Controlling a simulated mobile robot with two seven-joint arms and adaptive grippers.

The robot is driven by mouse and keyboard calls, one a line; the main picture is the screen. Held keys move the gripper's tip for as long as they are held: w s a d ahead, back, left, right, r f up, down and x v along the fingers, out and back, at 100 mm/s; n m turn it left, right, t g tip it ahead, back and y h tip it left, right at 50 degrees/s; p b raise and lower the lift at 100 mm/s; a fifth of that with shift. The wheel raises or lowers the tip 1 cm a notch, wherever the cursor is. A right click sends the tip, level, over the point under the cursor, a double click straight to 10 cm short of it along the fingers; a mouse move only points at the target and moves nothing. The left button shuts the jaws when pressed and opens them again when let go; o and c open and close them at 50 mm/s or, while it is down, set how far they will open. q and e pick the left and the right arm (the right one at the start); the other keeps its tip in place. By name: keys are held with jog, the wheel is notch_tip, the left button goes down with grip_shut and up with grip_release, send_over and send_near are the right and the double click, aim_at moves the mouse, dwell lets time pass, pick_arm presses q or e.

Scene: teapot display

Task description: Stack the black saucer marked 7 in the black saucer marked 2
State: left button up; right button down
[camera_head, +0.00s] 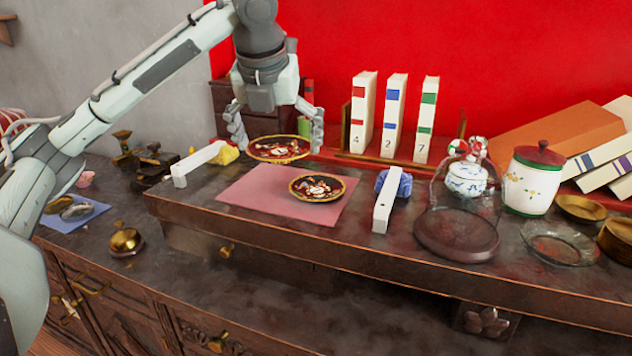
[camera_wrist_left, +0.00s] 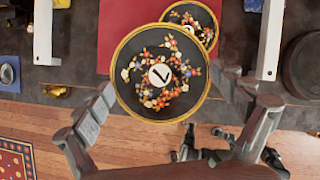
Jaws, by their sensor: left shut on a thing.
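My left gripper (camera_head: 279,128) comes down from above and is shut on the black saucer marked 7 (camera_head: 278,148), its fingers on opposite sides of the rim. In the left wrist view this saucer (camera_wrist_left: 160,72) shows its gold rim, flower pattern and white disc with the number. It is held above the back of the pink mat (camera_head: 250,193). A second black saucer (camera_head: 317,187) with a gold rim lies on the mat, right of and nearer than the held one. In the left wrist view it (camera_wrist_left: 195,16) is partly hidden, and its number is not readable. My right gripper is not in view.
White bars stand left (camera_head: 199,163) and right (camera_head: 384,203) of the mat. Behind are upright books (camera_head: 392,115) numbered 4, 2 and 7. To the right are a glass-covered teapot (camera_head: 467,178), a white jar (camera_head: 534,182) and a glass dish (camera_head: 557,244).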

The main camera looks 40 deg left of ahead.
pick_arm(q)
send_over(317, 188)
jog(key=s+d, duration=0.1)
jog(key=s, duration=0.1)
notch_tip(317, 188, down, 6)
jog(key=shift+w+r, duration=0.15)
jog(key=shift+r, duration=0.05)
notch_tip(317, 188, down, 4)
jog(key=shift+f, duration=0.1)
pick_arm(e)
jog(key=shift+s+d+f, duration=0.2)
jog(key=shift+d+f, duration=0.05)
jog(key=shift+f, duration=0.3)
pick_arm(q)
jog(key=shift+f, duration=0.15)
jog(key=o, duration=1.4)
jog(key=shift+o, duration=0.2)
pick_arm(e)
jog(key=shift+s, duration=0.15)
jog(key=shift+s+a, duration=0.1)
